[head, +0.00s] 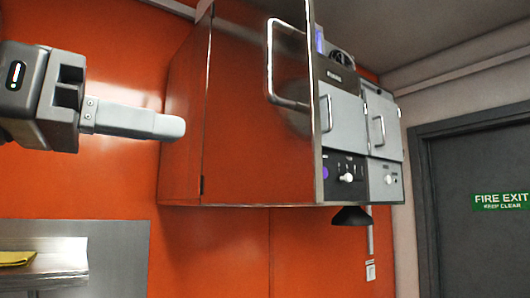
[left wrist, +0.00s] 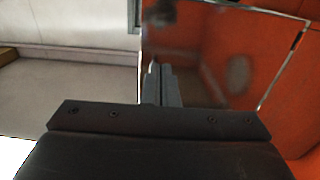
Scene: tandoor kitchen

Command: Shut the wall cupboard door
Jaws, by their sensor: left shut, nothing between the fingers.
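The wall cupboard (head: 183,125) hangs on the orange wall; its shiny side reflects orange. Its door (head: 240,130) stands swung out, roughly in line with that side, with a hinge showing between them. A bar handle (head: 270,65) is on the door's outer face, near the free edge. The cupboard's inside is hidden. My left gripper (head: 178,128) comes in from the left, shut and empty, its tip overlapping the cupboard's side in the picture; contact cannot be told. In the left wrist view its fingers (left wrist: 162,84) show before a reflective panel. My right gripper is out of view.
Grey and silver appliance fronts (head: 345,120) with handles and knobs show beyond the door's free edge. A dark door with a green fire exit sign (head: 502,200) is at the right. A metal shelf (head: 45,270) with a yellow cloth (head: 16,258) is at lower left.

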